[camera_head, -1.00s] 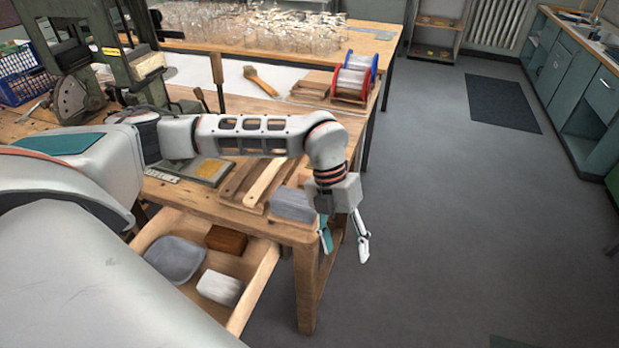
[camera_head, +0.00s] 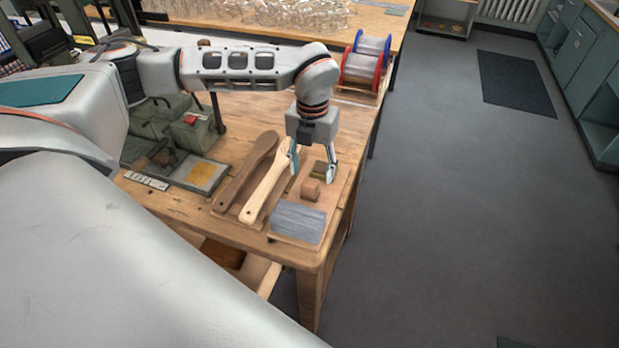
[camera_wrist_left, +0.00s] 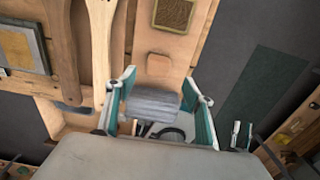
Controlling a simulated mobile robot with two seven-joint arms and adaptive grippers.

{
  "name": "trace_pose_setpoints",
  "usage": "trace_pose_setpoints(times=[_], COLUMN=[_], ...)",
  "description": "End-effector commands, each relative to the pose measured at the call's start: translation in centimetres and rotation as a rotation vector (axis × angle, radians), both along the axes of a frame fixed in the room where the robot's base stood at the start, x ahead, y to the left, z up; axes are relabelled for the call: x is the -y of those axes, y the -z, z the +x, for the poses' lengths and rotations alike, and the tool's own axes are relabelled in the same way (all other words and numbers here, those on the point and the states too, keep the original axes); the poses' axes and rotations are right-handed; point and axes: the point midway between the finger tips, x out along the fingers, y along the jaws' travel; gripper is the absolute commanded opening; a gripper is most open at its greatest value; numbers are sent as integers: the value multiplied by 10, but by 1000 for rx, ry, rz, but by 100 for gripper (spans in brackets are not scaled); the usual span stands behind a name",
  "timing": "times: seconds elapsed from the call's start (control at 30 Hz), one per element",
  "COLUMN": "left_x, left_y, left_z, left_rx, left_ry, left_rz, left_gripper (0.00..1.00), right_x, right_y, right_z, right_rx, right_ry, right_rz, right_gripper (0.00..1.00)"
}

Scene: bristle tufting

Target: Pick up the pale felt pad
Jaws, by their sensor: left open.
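The pale felt pad is not clearly visible now; the open drawer (camera_head: 262,276), where a whitish block showed earlier, is mostly hidden behind my own body. My left gripper (camera_head: 313,172) is open and empty, fingers pointing down over the right side of the workbench. It is above a wooden board, close to a small wood block (camera_head: 310,190) and a square bristled piece (camera_head: 319,167). In the left wrist view, a grey slab (camera_wrist_left: 152,107) shows between the open fingers (camera_wrist_left: 158,84), without visible contact.
The grey slab also lies at the near bench corner (camera_head: 298,222). A pale brush handle (camera_head: 266,192) and a dark one (camera_head: 243,175) lie left of the gripper. Wire spools (camera_head: 364,62) stand farther back. Open floor lies right of the bench (camera_head: 285,258).

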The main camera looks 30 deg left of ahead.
Motion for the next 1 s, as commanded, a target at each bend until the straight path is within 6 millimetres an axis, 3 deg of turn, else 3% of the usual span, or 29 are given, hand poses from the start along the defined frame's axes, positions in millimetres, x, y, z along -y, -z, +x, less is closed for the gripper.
trace_pose_setpoints(times=[0.3, 0.63, 0.97, 1.0], left_x=[-1, -6, -6, -6], left_y=[29, 71, 78, 78], left_z=[0, 2, 2, 2], left_rx=[-2, -3, 0, 0], left_ry=[-1, 1, 1, 1], left_rz=[1, -1, 0, -1], left_gripper=[53, 53, 53, 42], right_x=[4, 4, 4, 4], right_y=[8, -1, -4, -4], right_z=[-8, -6, -3, -3], right_rx=[-20, -12, -4, -4], right_ry=[-4, -4, -4, -4], right_rz=[-11, -10, -8, -8], right_gripper=[32, 32, 32, 32])
